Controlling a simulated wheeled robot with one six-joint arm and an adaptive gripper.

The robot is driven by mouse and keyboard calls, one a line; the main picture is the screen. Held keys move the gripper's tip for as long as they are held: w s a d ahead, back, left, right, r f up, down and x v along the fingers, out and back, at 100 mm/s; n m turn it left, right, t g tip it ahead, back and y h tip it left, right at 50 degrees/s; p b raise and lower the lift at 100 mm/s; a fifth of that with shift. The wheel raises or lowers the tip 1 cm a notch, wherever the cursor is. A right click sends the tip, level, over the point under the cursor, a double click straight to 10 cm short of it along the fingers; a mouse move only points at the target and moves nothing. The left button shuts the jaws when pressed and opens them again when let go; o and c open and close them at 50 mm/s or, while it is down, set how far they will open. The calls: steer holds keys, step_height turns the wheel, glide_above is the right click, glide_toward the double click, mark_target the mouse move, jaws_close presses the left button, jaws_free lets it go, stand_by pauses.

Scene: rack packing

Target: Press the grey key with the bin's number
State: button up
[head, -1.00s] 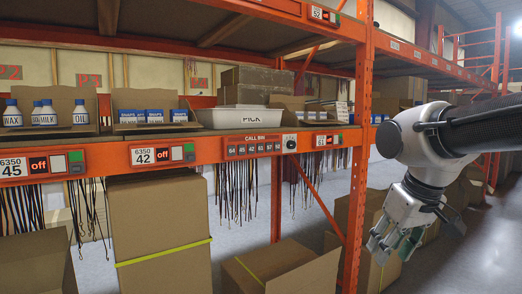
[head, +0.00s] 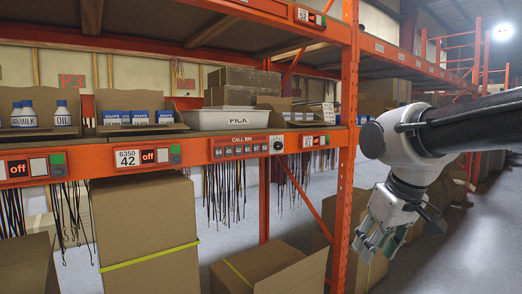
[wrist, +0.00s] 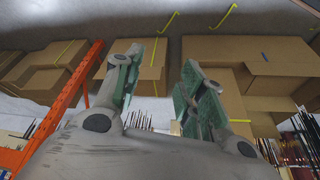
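The orange call panel (head: 216,153) headed CALL BIN is on the front beam of the shelf, near the middle of the head view. It carries a row of small grey keys (head: 247,149) with numbers too small to read surely. A white bin (head: 205,121) marked PICK stands on the shelf above the panel. My gripper (head: 368,243) hangs to the right of the panel and lower, well apart from it, pointing down. In the wrist view my gripper (wrist: 160,75) shows its two fingers spread apart with nothing between them. The panel is not seen in the wrist view.
A round dial (head: 279,144) is right of the keys. Label 42 (head: 127,158) has an off switch box (head: 155,156) left of the panel. An orange upright (head: 347,170) stands between panel and gripper. Cartons (head: 145,225) stand below; the right aisle floor (head: 450,255) is clear.

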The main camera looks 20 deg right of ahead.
stand_by(0.4)
jaws_close()
stand_by(1.2)
